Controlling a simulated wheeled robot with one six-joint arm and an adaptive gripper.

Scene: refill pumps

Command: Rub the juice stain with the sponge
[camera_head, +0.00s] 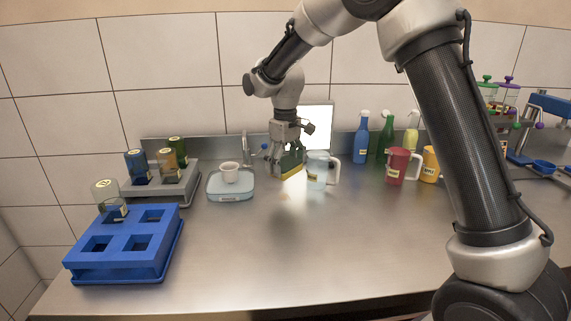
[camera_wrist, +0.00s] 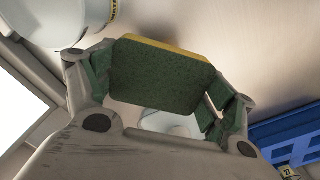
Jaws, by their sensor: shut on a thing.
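My gripper (camera_head: 287,160) is shut on a sponge (camera_head: 292,173) near the back of the steel counter. The sponge has a green face and a yellow edge. In the wrist view the sponge (camera_wrist: 160,78) sits tilted between the two finger pads of my gripper (camera_wrist: 164,92), its green face toward the camera. In the head view its yellow edge is low, close to the counter; I cannot tell whether it touches. I cannot make out a juice stain; a bright glare lies on the counter just in front of the sponge, and the gripper may hide part of the surface.
A clear pitcher (camera_head: 317,172) stands right beside the sponge. A blue rack (camera_head: 120,262), red pitcher (camera_head: 401,168) and spray bottles (camera_head: 360,140) stand farther off. The front middle counter (camera_head: 300,255) is clear.

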